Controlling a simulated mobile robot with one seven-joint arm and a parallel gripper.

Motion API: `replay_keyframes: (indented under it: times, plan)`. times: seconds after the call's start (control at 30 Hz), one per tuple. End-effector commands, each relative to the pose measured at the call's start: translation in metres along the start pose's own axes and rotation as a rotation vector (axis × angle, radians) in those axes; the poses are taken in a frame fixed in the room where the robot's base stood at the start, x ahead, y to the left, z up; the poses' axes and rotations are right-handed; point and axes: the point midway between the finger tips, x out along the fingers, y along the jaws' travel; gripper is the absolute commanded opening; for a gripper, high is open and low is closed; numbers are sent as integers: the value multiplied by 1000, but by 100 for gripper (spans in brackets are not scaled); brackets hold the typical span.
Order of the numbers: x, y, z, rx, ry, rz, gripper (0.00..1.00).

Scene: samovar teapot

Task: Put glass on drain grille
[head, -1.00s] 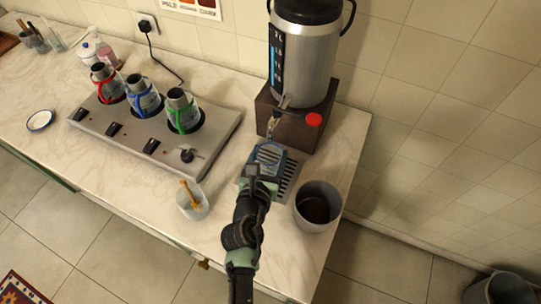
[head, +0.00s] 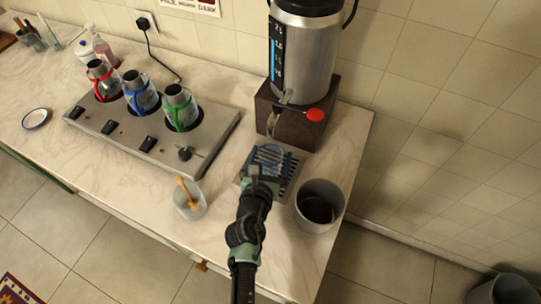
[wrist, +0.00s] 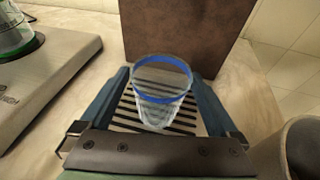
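A clear glass (wrist: 162,108) with a blue rim stands upright over the slotted drain grille (wrist: 125,112), and looks to rest on it. In the head view the glass (head: 270,154) is faint against the grille (head: 289,171), below the urn's tap (head: 284,98). My gripper (wrist: 161,75) is open, with one blue finger on each side of the glass. A gap shows beside the left finger; the right finger is close to the rim, and contact there cannot be told. In the head view my gripper (head: 266,164) is at the grille, partly hiding it.
A grey bin (head: 320,206) stands right of the grille. A small container with a wooden brush (head: 190,200) stands to the left. The metal warmer (head: 150,125) with three flasks is further left. The urn's dark base (head: 296,120) is behind the glass.

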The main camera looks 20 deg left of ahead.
Motion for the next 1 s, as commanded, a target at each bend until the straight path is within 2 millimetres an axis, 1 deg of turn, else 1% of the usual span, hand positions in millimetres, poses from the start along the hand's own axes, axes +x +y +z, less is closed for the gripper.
replay_keyframes:
  times: [0.27,0.37,0.47,0.8,0.9,1.0]
  plan:
    - [-1,0,2,0,0,0,100]
    - [-5,0,3,0,0,0,100]
    - [-18,0,3,-1,2,0,100]
    - [-84,0,2,-1,2,2,100]
    - [-100,0,2,0,1,1,100]
    - [-111,0,2,-1,2,0,100]
